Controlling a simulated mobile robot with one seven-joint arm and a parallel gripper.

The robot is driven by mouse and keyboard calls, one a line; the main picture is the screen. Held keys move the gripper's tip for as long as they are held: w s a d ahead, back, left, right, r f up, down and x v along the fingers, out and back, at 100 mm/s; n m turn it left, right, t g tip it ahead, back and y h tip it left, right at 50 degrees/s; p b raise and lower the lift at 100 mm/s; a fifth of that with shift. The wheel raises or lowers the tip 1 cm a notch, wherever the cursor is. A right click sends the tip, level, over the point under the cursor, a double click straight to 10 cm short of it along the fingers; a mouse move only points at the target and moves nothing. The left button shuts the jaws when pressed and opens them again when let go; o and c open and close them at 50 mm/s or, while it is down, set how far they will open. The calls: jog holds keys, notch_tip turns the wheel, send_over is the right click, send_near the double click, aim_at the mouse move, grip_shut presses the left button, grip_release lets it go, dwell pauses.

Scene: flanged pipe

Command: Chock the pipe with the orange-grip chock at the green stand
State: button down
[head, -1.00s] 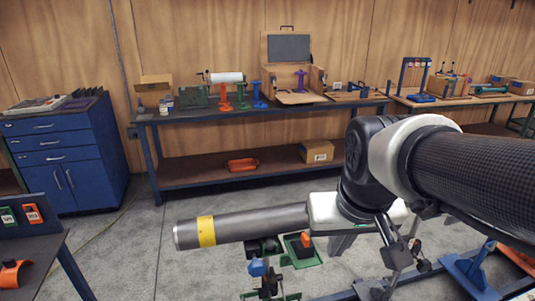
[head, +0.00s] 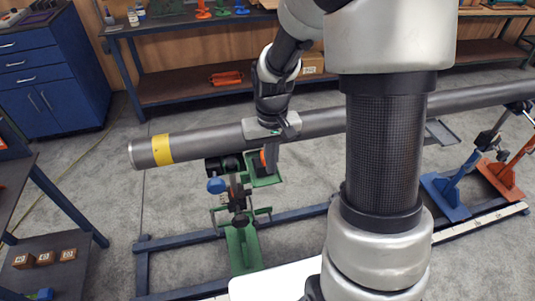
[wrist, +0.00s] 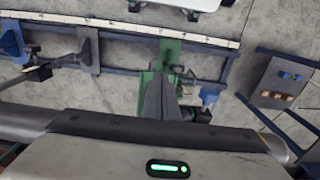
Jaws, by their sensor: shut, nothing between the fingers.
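The grey pipe (head: 210,142) with a yellow band near its left end lies across the stands. The green stand (head: 242,245) is below it, near its left end, with a blue knob on it. A small orange part, seemingly the chock's grip (head: 263,157), shows at a green plate (head: 266,178) just under the pipe; the rest of the chock is hidden. My gripper (head: 271,158) is at the pipe beside this orange part, fingers shut and pointing down. Whether it touches the chock I cannot tell. In the wrist view my shut fingers (wrist: 162,85) hang over the green stand (wrist: 168,50).
A blue stand (head: 445,195) and an orange stand (head: 502,178) are to the right. A dark blue floor frame (head: 180,240) runs below the pipe. A low shelf with wooden blocks (head: 45,258) is at left. A workbench (head: 175,92) stands behind.

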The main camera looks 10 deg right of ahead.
aim_at(262, 158)
jog(key=w+f, duration=0.1)
jog(key=f, duration=0.1)
jog(key=w+f, duration=0.1)
jog(key=f, duration=0.2)
jog(key=w+f, duration=0.1)
jog(key=f, duration=0.2)
jog(key=shift+p, duration=0.3)
jog(key=shift+w, duration=0.5)
jog(key=w, duration=0.4)
jog(key=shift+w, duration=0.1)
jog(key=shift+s+b, duration=0.2)
jog(key=shift+b, duration=0.1)
